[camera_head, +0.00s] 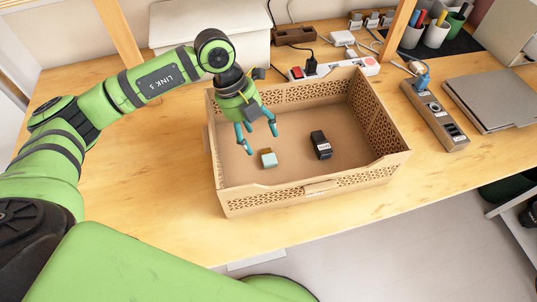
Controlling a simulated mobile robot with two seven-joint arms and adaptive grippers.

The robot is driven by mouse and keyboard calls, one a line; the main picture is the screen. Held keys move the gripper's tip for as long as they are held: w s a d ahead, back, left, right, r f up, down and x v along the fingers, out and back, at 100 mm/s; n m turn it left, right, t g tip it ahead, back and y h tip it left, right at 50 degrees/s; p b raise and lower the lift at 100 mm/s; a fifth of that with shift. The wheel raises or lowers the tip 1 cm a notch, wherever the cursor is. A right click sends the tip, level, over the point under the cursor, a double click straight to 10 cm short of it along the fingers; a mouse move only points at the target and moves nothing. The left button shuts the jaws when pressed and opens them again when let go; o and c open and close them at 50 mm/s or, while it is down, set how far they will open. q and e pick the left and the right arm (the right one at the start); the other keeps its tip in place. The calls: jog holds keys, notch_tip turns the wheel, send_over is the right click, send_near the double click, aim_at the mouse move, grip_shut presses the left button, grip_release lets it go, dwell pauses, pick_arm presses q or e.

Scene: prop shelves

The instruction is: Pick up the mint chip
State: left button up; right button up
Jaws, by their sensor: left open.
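A small mint-coloured block (268,159), which I take as the mint chip, lies on the floor of a brown cardboard box (270,203). It has a tan or brownish part on top. My left gripper (258,141) is open and reaches down into the box. Its fingers point down just above and behind the mint chip, with nothing between them. I cannot tell whether they touch it. My right gripper is not in view.
A black item with a pale label (320,145) lies in the box to the right. The box walls rise around both items. A power strip (435,115) and a grey laptop (492,100) lie to the right. The table left of the box is clear.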

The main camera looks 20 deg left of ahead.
aim_at(266, 156)
pick_arm(q)
jog(key=shift+d+f, duration=0.2)
jog(key=shift+f, duration=0.2)
jog(key=p+x, duration=0.2)
jog(key=x, duration=0.2)
jog(key=shift+s+d+f, duration=0.15)
jog(key=shift+d+f, duration=0.15)
jog(key=shift+f, duration=0.5)
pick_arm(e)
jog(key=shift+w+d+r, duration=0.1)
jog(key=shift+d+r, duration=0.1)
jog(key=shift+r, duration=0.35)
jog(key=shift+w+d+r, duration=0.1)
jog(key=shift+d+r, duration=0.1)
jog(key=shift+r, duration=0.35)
pick_arm(q)
jog(key=c, duration=0.7)
jog(key=shift+s, duration=0.1)
jog(key=shift+c, duration=0.6)
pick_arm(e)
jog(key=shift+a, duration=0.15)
